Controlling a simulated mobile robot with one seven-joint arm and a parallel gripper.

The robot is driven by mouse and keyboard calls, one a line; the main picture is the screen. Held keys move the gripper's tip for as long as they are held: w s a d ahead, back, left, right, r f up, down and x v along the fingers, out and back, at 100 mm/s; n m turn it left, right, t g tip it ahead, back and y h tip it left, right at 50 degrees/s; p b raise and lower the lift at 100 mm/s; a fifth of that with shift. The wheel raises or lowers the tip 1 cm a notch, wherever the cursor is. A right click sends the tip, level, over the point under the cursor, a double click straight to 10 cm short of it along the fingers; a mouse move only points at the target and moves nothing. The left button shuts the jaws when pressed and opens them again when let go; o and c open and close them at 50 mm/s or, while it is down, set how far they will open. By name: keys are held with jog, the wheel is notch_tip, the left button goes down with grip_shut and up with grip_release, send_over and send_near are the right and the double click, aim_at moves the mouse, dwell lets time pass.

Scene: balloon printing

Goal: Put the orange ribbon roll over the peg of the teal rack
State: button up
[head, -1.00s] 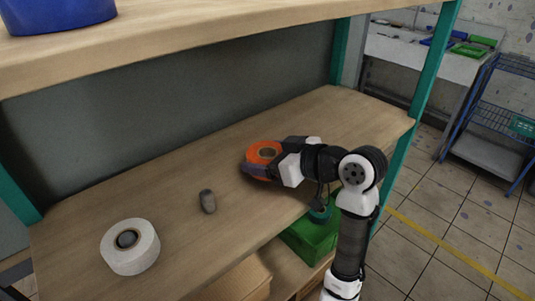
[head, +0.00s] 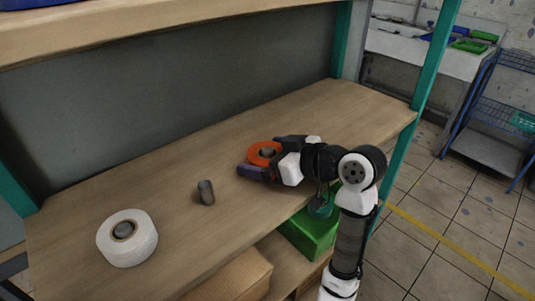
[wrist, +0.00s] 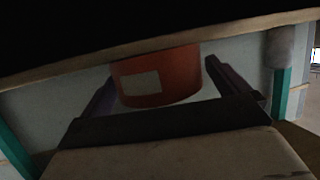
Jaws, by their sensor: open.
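The orange ribbon roll (head: 256,147) lies flat on the wooden shelf of the teal rack (head: 432,75), towards its right part. A grey peg (head: 267,152) shows inside the roll's hole, so the roll sits around it. My gripper (head: 266,158) is open, with one dark finger on each side of the roll. In the wrist view the roll (wrist: 180,75) shows a pale label and stands between the spread fingers, with a gap on at least the right side. The roll's underside is hidden.
A bare grey peg (head: 206,192) stands mid-shelf. A white roll (head: 140,243) sits around another peg at the left. An upper shelf (head: 180,30) overhangs the back. A green bin (head: 310,235) and cardboard box (head: 235,278) are below. The shelf between the pegs is clear.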

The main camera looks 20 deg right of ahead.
jog(key=b+v, duration=0.2)
jog(key=v, duration=1.1)
jog(key=shift+s+d, duration=0.2)
jog(key=shift+s, duration=0.1)
jog(key=shift+r, duration=0.1)
